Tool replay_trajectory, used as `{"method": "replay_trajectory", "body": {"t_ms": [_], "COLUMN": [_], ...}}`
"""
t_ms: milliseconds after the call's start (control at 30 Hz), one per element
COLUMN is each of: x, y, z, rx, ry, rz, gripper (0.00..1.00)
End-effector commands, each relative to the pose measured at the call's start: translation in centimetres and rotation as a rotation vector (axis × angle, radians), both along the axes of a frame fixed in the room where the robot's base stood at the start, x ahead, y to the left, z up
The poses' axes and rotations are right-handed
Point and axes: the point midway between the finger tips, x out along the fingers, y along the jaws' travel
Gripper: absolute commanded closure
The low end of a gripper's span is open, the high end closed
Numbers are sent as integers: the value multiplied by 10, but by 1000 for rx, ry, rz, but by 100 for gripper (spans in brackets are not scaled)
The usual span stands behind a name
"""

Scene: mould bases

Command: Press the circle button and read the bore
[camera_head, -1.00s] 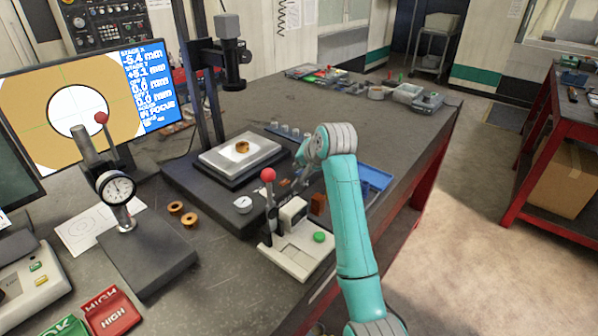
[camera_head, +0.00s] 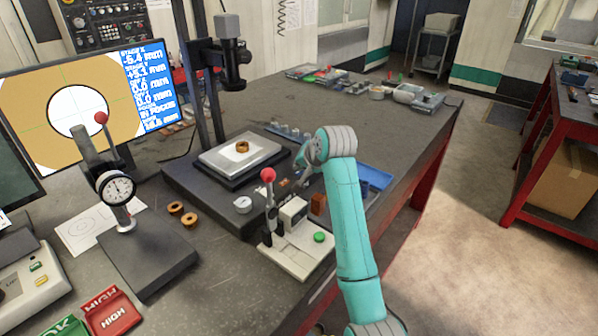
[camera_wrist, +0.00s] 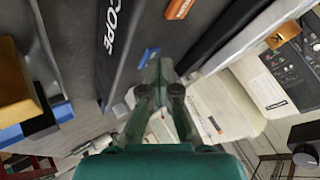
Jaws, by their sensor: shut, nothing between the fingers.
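The monitor (camera_head: 24,93) at the left shows a white circle on tan. Its blue readout panel (camera_head: 145,85) shows stage values, a focus line and a line at the bottom that is too small to read surely. A brass bushing (camera_head: 242,147) sits on the pale stage plate (camera_head: 212,160) under the dark camera column. I cannot pick out a circle button in either view. My gripper (camera_wrist: 160,92) is shut and empty in the wrist view, its fingertips pointing toward dark and pale equipment. In the head view my arm hides most of its end beside the stage.
A white lever fixture (camera_head: 290,258) with a red knob and green button stands at the table's front. A blue tray (camera_head: 372,177) lies behind my arm.

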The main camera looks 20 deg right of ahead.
Motion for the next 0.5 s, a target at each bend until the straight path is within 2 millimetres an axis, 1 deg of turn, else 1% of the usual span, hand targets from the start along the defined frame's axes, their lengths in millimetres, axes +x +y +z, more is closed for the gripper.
{"method": "replay_trajectory", "body": {"t_ms": [133,400,500], "x": [0,0,0], "y": [0,0,0], "z": [2,14,15], "rx": [0,0,0], "ry": [1,0,1], "rz": [0,0,1], "gripper": [100,100,100]}}
